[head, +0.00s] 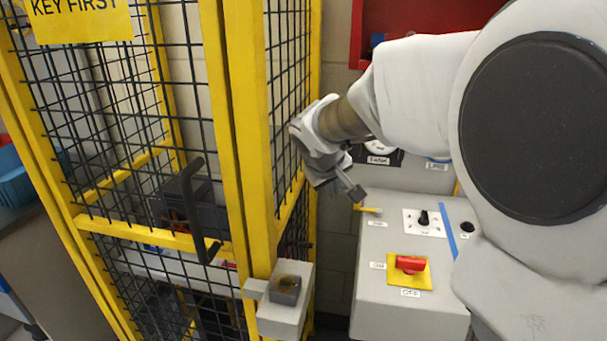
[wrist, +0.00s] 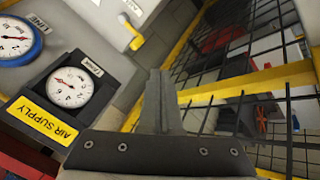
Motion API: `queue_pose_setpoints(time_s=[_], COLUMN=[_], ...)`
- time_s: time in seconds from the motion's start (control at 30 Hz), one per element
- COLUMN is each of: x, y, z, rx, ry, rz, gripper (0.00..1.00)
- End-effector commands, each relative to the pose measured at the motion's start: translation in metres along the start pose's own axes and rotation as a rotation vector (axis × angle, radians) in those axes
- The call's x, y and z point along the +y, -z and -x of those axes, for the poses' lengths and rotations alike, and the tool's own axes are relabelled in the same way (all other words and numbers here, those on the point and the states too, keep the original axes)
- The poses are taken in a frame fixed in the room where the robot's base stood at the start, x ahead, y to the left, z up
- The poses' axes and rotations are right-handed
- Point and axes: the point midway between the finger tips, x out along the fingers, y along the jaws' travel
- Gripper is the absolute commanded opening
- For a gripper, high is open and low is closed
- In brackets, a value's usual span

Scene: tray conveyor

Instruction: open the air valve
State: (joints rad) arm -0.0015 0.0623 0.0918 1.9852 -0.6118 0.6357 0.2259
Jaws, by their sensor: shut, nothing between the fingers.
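A small yellow lever (head: 368,209) sticks out at the left edge of the grey control box, above a small label I cannot read. It looks like the air valve handle. A yellow lever, probably the same one, shows at the top of the wrist view (wrist: 131,33). My gripper (head: 353,192) is shut and empty, a little above and left of the lever in the head view. I cannot tell whether it touches the lever. In the wrist view the closed fingers (wrist: 157,80) point up the picture, below and right of the lever.
The control box (head: 375,290) carries a black selector switch (head: 424,220) and a red rotary switch (head: 411,265). A yellow-framed mesh cage (head: 240,130) stands close on the left, with a grey lock box (head: 287,292). Gauges (wrist: 72,87) sit above an AIR SUPPLY sign (wrist: 43,120).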

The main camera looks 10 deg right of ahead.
Motion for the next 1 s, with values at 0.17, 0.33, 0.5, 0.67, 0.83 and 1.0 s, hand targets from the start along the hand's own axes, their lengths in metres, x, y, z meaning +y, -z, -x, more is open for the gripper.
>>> queue_pose_setpoints(time_s=[0.17,0.33,0.5,0.67,0.83,1.0], x=[0.000,0.000,-0.001,-0.001,-0.001,0.024], y=[0.000,-0.001,-0.002,-0.002,-0.002,-0.001], z=[0.000,-0.007,-0.034,-0.069,-0.104,-0.112], rx=[0.000,-0.001,-0.004,-0.005,-0.004,-0.003], ry=[0.000,0.000,0.001,0.001,0.001,-0.002], rz=[0.000,0.000,0.000,0.001,0.000,-0.003], gripper=[0.00,0.00,0.00,0.00,0.00,0.00])
